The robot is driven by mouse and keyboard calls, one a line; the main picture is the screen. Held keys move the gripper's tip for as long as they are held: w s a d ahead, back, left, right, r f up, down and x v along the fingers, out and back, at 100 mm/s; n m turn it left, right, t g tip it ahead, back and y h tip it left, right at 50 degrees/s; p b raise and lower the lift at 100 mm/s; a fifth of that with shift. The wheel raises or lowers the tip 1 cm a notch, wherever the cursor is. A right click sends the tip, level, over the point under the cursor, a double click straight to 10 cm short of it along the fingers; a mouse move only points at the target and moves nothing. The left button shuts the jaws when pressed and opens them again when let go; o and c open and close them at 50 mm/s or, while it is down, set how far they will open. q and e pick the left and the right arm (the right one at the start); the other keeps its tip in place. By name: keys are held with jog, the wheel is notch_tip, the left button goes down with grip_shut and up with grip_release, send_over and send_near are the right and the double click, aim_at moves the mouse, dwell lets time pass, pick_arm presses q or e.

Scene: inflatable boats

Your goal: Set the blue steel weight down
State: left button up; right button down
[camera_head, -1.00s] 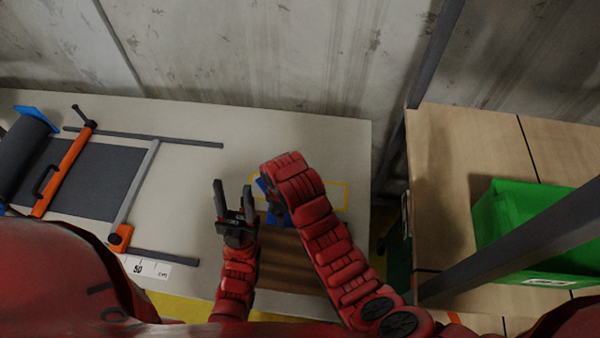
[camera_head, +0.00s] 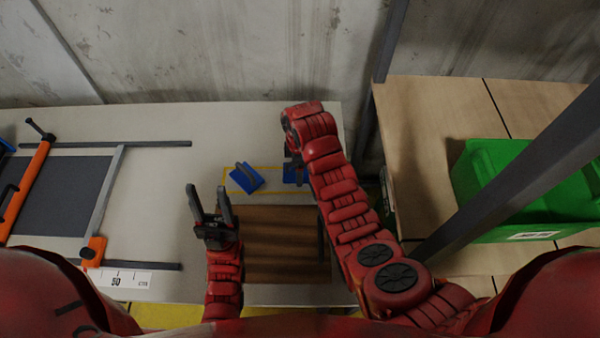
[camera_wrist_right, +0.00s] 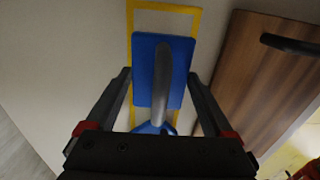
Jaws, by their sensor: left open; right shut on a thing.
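Two blue steel weights with grey handles show in the head view, at the yellow outline on the table. The left weight (camera_head: 245,179) stands clear of both grippers, turned at an angle. The right weight (camera_head: 294,174) is partly hidden by my right arm. My right gripper is mostly hidden there; in the right wrist view the gripper (camera_wrist_right: 160,76) is shut on a blue weight (camera_wrist_right: 144,62), its fingers at the sides of the plate. Whether it touches the table, I cannot tell. My left gripper (camera_head: 209,203) is open and empty, left of the wooden board.
An orange clamp (camera_head: 25,187) and grey frame lie at the left. A green crate (camera_head: 485,160) stands on a wooden surface at right, behind a dark post (camera_head: 510,180).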

jog(key=shift+w+d+f+p, duration=0.1)
jog(key=shift+f+p, duration=0.25)
jog(key=shift+p, duration=0.15)
jog(key=shift+f+p, duration=0.5)
jog(key=shift+f, duration=0.8)
